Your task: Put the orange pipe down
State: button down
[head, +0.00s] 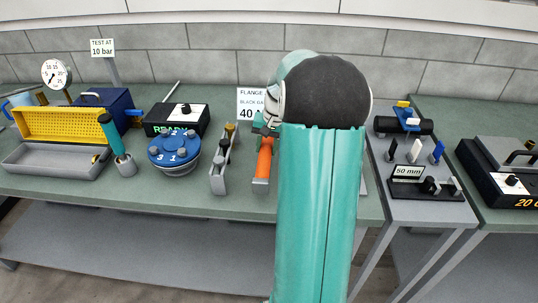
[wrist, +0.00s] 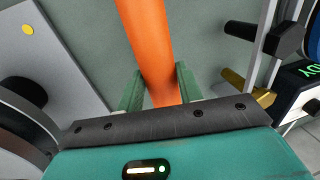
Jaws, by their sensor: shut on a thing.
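The orange pipe (head: 264,160) is in the middle of the head view, over the green bench top, partly hidden by my teal arm. My gripper (wrist: 160,88) is shut on the pipe, with one green finger on each side of it in the wrist view. The orange pipe (wrist: 146,35) runs from between the fingers up to the top edge of the wrist view. In the head view the lower end of the pipe is close to a small grey holder (head: 261,186). I cannot tell whether it touches the holder.
A grey rack with black and brass pegs (head: 219,170) stands just left of the pipe. Further left are a blue round flange (head: 172,148), a black READY box (head: 178,117) and a yellow perforated case (head: 62,124). A "50 mm" block (head: 408,171) stands on the right bench.

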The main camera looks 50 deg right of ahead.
aim_at(269, 154)
jog(key=shift+d+f, duration=0.2)
jog(key=shift+f, duration=0.1)
jog(key=shift+s+d+f, duration=0.1)
jog(key=shift+d+f, duration=0.1)
jog(key=shift+f, duration=1.45)
jog(key=shift+f, duration=0.1)
jog(key=c, duration=0.9)
grip_release()
jog(key=shift+f, duration=0.1)
jog(key=r, duration=0.4)
jog(key=s+d+r, duration=0.1)
jog(key=r, duration=0.7)
jog(key=shift+s+d+r, duration=0.1)
jog(key=shift+s+d, duration=0.05)
jog(key=shift+s, duration=0.25)
jog(key=a+r+n+h, duration=0.1)
jog(key=a+r+n, duration=0.3)
jog(key=a, duration=0.9)
jog(key=s+a+n+t, duration=0.1)
jog(key=s+a, duration=0.3)
jog(key=a, duration=0.4)
jog(key=s+a+n+t, duration=0.1)
jog(key=s+a+n, duration=0.2)
jog(key=a, duration=0.5)
jog(key=s+a+r+n+t, duration=0.1)
jog(key=s+a+n, duration=0.1)
jog(key=s+a, duration=0.4)
jog(key=shift+a+t, duration=0.4)
jog(key=shift+a, duration=1.15)
